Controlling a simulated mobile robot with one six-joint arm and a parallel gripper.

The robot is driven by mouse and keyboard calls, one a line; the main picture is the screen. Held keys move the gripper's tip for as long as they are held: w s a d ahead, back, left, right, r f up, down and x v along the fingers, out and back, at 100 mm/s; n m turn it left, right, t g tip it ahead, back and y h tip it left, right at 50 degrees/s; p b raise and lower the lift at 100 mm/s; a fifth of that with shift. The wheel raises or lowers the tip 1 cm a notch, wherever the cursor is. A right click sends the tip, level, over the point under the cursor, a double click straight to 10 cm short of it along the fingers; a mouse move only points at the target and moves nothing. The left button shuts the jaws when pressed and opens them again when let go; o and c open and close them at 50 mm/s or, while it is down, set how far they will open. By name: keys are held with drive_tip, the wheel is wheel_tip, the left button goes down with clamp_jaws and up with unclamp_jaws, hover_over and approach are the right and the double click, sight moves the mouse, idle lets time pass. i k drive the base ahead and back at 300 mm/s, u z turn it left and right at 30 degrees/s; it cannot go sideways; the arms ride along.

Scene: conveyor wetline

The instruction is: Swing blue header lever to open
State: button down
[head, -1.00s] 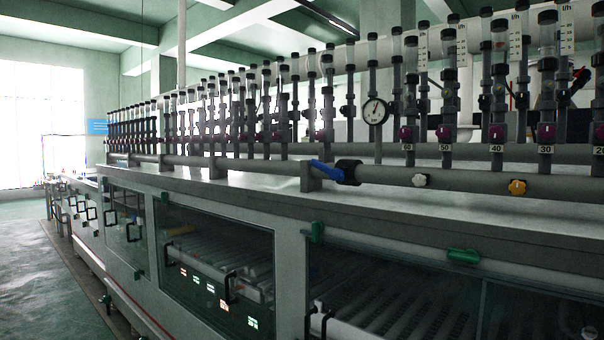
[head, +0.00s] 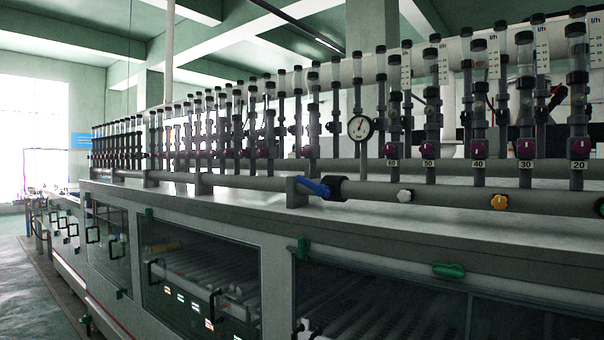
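The blue header lever (head: 312,186) sits on the grey header pipe (head: 255,184) that runs along the top of the machine, near the middle of the head view. It points left from a dark round valve body (head: 336,188) and lies roughly along the pipe, its free end beside a grey pipe support (head: 296,192). My gripper is not in the head view, and nothing touches the lever.
A pressure gauge (head: 360,127) and rows of flow tubes with purple knobs stand behind the pipe. Windowed doors with green latches (head: 449,270) line the front. Open floor (head: 28,300) lies at left.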

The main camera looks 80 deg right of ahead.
sight(320, 190)
drive_tip(key=u, duration=0.5)
drive_tip(key=k, duration=0.9)
drive_tip(key=z, duration=0.35)
